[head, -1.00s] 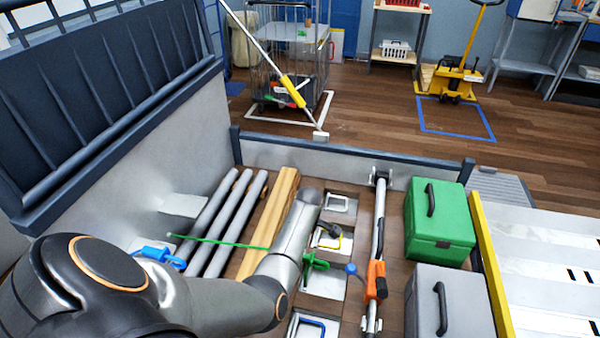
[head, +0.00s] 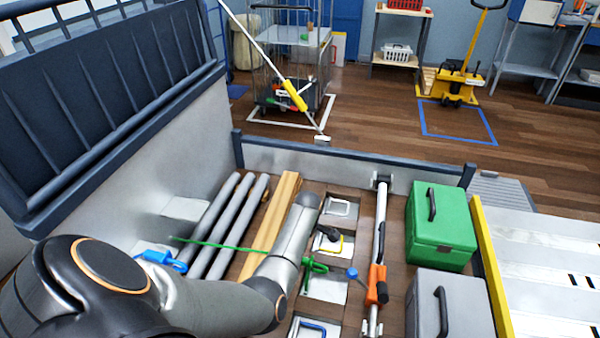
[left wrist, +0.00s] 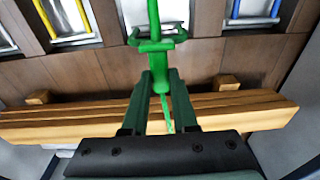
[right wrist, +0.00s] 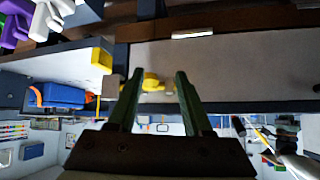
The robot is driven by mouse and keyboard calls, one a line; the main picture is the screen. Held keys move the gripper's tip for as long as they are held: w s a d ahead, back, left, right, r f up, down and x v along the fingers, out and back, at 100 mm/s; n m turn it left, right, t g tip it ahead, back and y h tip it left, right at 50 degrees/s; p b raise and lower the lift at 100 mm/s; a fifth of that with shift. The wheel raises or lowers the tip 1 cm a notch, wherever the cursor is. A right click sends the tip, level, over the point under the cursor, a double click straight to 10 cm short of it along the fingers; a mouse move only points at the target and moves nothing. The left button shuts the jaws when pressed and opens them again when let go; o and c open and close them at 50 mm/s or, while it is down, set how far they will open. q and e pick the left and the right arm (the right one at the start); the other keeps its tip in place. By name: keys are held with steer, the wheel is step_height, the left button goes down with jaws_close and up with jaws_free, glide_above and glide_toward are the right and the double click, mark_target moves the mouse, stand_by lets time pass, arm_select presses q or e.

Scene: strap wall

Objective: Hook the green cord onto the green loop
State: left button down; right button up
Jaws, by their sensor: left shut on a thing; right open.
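The green cord (head: 225,246) runs taut from the left side wall to behind my left arm. Its green hook (head: 313,265) shows just right of that arm, over the third plate in the row. In the left wrist view my left gripper (left wrist: 161,85) is shut on the green hook (left wrist: 160,62), whose crossbar lies in front of a plate with a loop (left wrist: 172,12). The green loop itself is not clearly seen; hook and arm cover that area, and I cannot tell whether they touch. My right gripper (right wrist: 155,78) is open and empty, away from the cord.
A yellow loop (head: 341,245) and a blue loop (head: 312,327) sit on neighbouring plates. Wooden beams (head: 272,225) and grey pipes (head: 228,225) lie left. An orange-handled bar (head: 377,284), a green case (head: 440,225) and a grey case (head: 450,305) stand right.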

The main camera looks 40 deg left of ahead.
arm_select(q)
steer(key=shift+s+a, duration=0.25)
steer(key=shift+a, duration=0.2)
steer(key=shift+s+a+p, duration=0.2)
steer(key=shift+a+p, duration=0.1)
steer(key=shift+s+a, duration=0.1)
steer(key=shift+a, duration=0.1)
steer(key=shift+s+a+p, duration=0.3)
steer(key=shift+s+a, duration=0.05)
steer(key=shift+a, duration=0.25)
steer(key=c, duration=0.6)
jaws_free()
steer(key=shift+c, duration=0.2)
